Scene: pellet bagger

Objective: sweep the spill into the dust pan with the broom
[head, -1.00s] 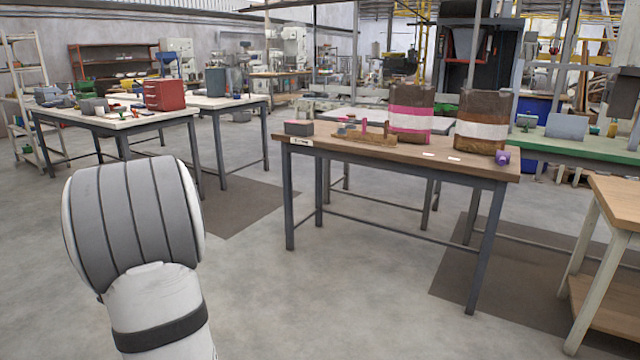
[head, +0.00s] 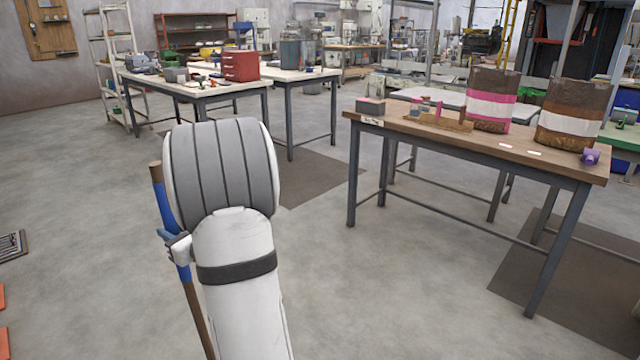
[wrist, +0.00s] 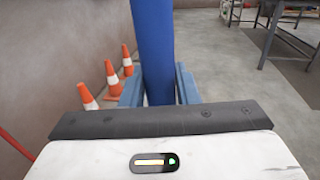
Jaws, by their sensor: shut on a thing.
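My gripper (head: 172,242) is shut on the blue grip of a long wooden handle, which I take for the broom (head: 163,205). The handle stands nearly upright, slightly tilted, left of my arm in the head view. In the wrist view the blue grip (wrist: 155,45) is between my gripper's blue fingers (wrist: 158,88). The broom's head is out of view. I see no spill and no dust pan in these frames.
Orange-and-white cones (wrist: 112,78) stand along a wall in the wrist view. A floor grate (head: 13,246) lies at far left. A wooden-topped table (head: 450,140) with two bags is at right, a white-topped table (head: 200,92) behind. The floor between is clear.

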